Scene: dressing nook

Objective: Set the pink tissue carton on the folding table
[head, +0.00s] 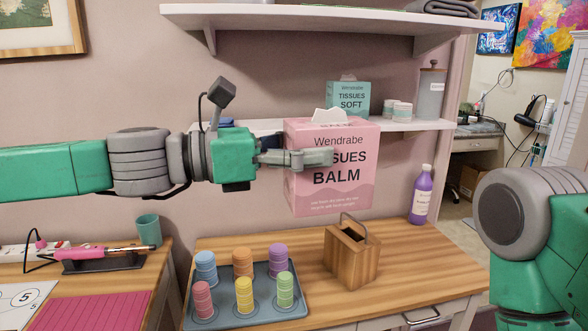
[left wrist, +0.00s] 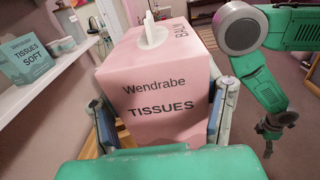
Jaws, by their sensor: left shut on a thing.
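The pink tissue carton (head: 330,190) reads "Wendrabe TISSUES BALM" and has a white tissue sticking out of its top. My left gripper (head: 300,158) is shut on it and holds it upright in the air, above the wooden top with drawers and in front of the wall shelf. In the left wrist view the carton (left wrist: 160,85) sits between the two fingers, one along each side. My right gripper (left wrist: 270,128) hangs free of the carton at the right of that view, too small to read. I cannot make out a folding table.
The wooden top (head: 400,270) bears a blue-grey tray (head: 250,318) with several coloured stacks, a wooden box with a handle (head: 352,252) and a purple bottle (head: 421,195). A teal tissue carton (head: 348,98) stands on the lower shelf (head: 425,125). A desk (head: 90,285) is at left.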

